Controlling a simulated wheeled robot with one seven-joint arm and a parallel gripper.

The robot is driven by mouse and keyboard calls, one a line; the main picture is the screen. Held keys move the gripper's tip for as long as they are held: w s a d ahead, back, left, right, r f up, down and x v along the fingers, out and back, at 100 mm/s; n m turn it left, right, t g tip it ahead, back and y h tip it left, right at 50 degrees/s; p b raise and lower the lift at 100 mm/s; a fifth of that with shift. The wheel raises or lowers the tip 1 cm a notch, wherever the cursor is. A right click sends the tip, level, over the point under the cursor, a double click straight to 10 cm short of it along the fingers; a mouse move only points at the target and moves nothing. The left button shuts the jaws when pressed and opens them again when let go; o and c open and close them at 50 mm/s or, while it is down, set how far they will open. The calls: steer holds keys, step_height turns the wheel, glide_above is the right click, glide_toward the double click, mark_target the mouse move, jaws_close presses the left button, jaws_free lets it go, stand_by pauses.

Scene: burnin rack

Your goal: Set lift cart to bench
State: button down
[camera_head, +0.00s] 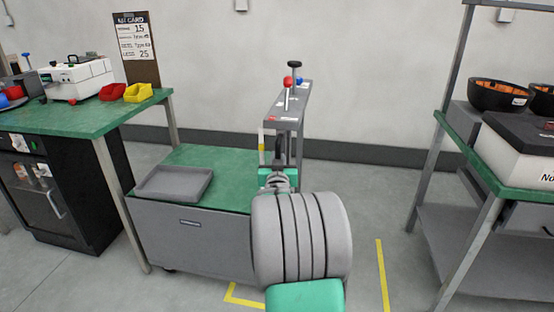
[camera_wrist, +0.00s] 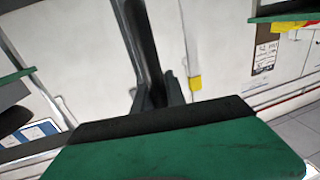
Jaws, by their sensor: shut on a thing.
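The lift cart (camera_head: 190,235) has a grey body and a green deck (camera_head: 215,160). It stands just right of the green-topped bench (camera_head: 95,120), and its deck looks lower than the bench top. A grey post at the cart's right carries a red-knobbed lever (camera_head: 287,82) and a black-knobbed lever (camera_head: 294,65). My gripper (camera_head: 279,168) is at the post's dark upright handle (camera_head: 281,148) and is shut on it; my arm partly hides the contact. In the wrist view, dark upright bars (camera_wrist: 146,50) stand beyond a green, black-edged block that fills the bottom.
A grey tray (camera_head: 174,184) lies on the deck. The bench holds a white device (camera_head: 78,79), a red bin (camera_head: 113,91) and a yellow bin (camera_head: 138,92). A loaded rack (camera_head: 452,225) stands at right. Yellow floor tape (camera_head: 382,275) marks the open floor between cart and rack.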

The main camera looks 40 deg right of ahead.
steer(key=shift+w+a, duration=0.25)
steer(key=c, duration=1.8)
jaws_free()
steer(key=shift+r, duration=0.1)
steer(key=shift+o, duration=0.6)
steer(key=shift+w+a, duration=0.15)
steer(key=o, duration=0.3)
steer(key=shift+d, duration=0.25)
steer(key=shift+s, duration=0.2)
steer(key=p+v, duration=0.1)
steer(key=v, duration=0.6)
steer(key=shift+s+a, duration=0.25)
steer(key=shift+a, duration=0.05)
